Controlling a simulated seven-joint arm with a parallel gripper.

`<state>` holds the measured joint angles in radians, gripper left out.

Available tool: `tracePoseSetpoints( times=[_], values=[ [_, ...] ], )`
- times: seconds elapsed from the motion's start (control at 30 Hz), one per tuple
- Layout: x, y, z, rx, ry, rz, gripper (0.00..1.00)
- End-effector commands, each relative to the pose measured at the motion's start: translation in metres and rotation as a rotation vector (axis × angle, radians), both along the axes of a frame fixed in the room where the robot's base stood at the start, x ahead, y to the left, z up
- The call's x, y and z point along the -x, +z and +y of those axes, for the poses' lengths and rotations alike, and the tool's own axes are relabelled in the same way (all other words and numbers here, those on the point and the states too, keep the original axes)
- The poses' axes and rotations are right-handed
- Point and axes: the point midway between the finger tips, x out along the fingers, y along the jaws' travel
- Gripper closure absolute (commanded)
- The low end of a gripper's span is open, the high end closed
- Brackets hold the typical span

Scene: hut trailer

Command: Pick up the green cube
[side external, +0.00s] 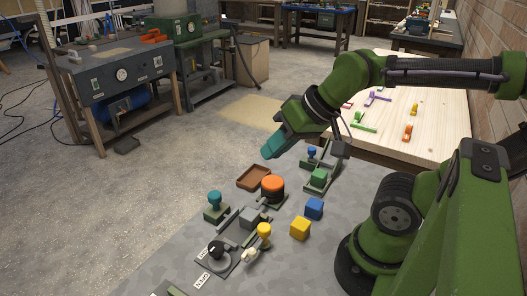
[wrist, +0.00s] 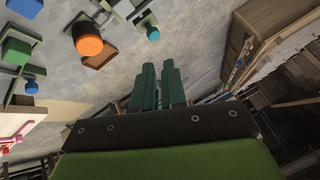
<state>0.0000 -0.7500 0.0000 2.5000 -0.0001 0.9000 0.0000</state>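The green cube (side external: 319,177) sits at the back of the grey worktop in the side external view, on a dark green fixture. In the wrist view the green cube (wrist: 17,50) is at the far left edge. My gripper (side external: 270,150) has teal fingers and hangs in the air, left of the green cube in the side external view and higher than it. In the wrist view my gripper (wrist: 157,66) shows two fingers with a narrow gap between them and nothing held. The cube is well away from the fingers.
A blue cube (side external: 314,208) and a yellow cube (side external: 300,229) lie nearby. An orange round knob (side external: 272,187), a blue-topped knob (side external: 311,153), a teal knob (side external: 215,198) and a yellow knob (side external: 264,231) stand up. A brown tray (side external: 254,177) lies left of the cube.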

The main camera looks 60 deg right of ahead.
Motion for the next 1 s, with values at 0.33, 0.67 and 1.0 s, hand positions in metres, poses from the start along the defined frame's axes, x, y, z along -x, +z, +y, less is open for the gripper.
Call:
tracePoseSetpoints(
  times=[0.33,0.67,1.0],
  values=[
    [0.0,0.0,0.0,0.0,0.0,0.0,0.45],
    [-0.005,-0.009,-0.017,-0.003,-0.07,0.04,0.45],
    [-0.009,-0.053,-0.19,0.158,-0.135,0.44,0.45]
  ],
)
